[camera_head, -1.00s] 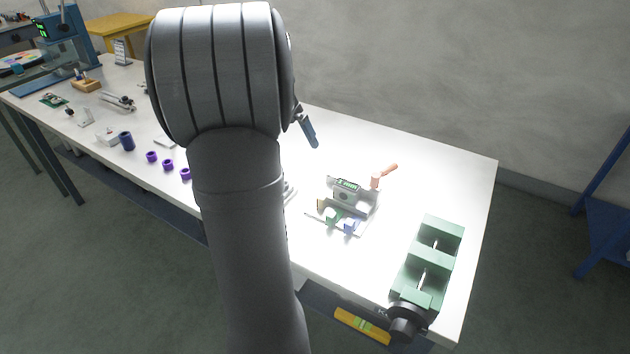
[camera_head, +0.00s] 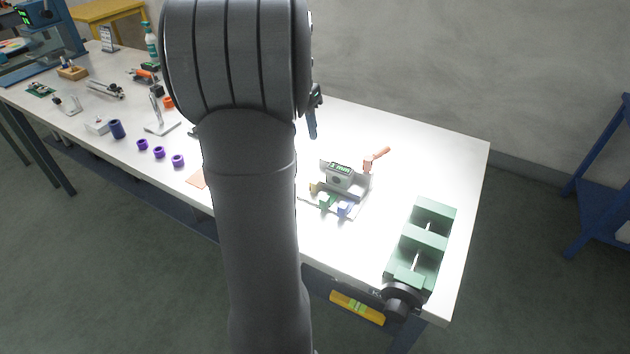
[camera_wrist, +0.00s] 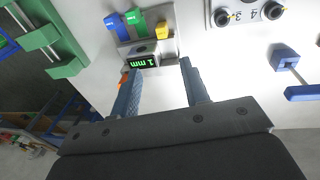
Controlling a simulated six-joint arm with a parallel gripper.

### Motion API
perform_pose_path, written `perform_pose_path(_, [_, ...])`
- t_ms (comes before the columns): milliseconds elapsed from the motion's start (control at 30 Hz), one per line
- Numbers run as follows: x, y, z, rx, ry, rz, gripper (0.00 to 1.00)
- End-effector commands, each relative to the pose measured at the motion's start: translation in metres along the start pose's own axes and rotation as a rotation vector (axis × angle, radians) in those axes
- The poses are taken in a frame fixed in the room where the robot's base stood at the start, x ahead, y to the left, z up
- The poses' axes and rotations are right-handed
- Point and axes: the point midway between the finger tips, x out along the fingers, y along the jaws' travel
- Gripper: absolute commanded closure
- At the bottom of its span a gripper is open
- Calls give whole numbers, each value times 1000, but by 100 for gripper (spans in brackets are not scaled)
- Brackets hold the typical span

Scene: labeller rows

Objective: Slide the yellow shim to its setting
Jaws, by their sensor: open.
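The yellow shim (camera_head: 314,187) sits at the left end of a row on the small grey labeller fixture (camera_head: 352,190). A green shim (camera_head: 325,202) and a blue shim (camera_head: 343,210) stand beside it. In the wrist view the yellow shim (camera_wrist: 162,30) is at the right of the row, with the green one (camera_wrist: 136,22) and blue one (camera_wrist: 115,27) to its left. The display (camera_wrist: 141,62) reads "1 mm". My gripper (camera_wrist: 160,75) is open and empty, its fingers apart with the display between and beyond their tips. In the head view my arm hides most of it.
A green vise (camera_head: 420,245) stands at the table's right front. An orange-handled lever (camera_head: 375,160) rises behind the fixture. In the wrist view, a numbered plate with black knobs (camera_wrist: 246,12) and a blue part (camera_wrist: 285,57) lie to the right. White table (camera_head: 420,150) is clear behind.

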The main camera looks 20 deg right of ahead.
Motion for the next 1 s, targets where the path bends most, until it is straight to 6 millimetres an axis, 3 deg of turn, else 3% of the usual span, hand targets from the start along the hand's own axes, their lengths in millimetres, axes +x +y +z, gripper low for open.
perform_pose_path(200, [7, 25, -14, 19, -49, -141, 58])
perform_pose_path(433, [25, 24, -14, 17, -55, -161, 58])
perform_pose_path(1000, [143, 5, -7, 18, -56, -159, 58])
